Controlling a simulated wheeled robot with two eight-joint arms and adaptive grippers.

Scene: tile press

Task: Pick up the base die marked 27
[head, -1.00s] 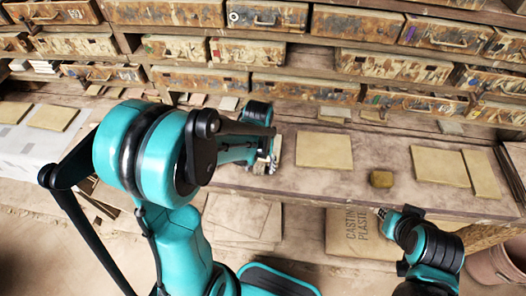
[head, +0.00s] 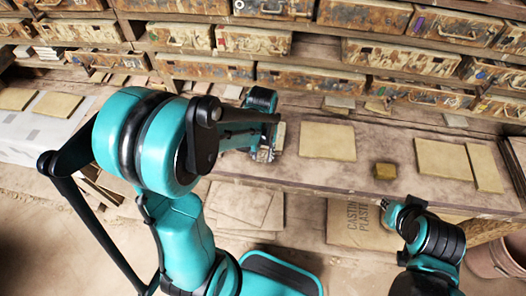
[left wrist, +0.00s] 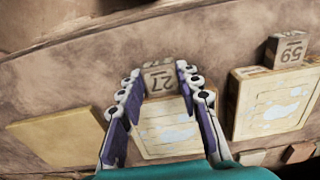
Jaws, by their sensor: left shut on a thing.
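The base die marked 27 (left wrist: 160,78) is a small tan block with dark digits, seen in the left wrist view. My left gripper (left wrist: 159,84) is shut on it, with one finger on each side. A pale square tile with white patches (left wrist: 165,130) lies just below the die in that view; I cannot tell whether they touch. In the head view my left gripper (head: 266,152) is at the bench's front part, and its arm hides much of the die. My right gripper (head: 388,206) is in front of the bench's edge; its fingers are too small to read.
Another die marked 59 (left wrist: 286,51) stands by a second patchy tile (left wrist: 272,103). Drawers (head: 300,77) line the back.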

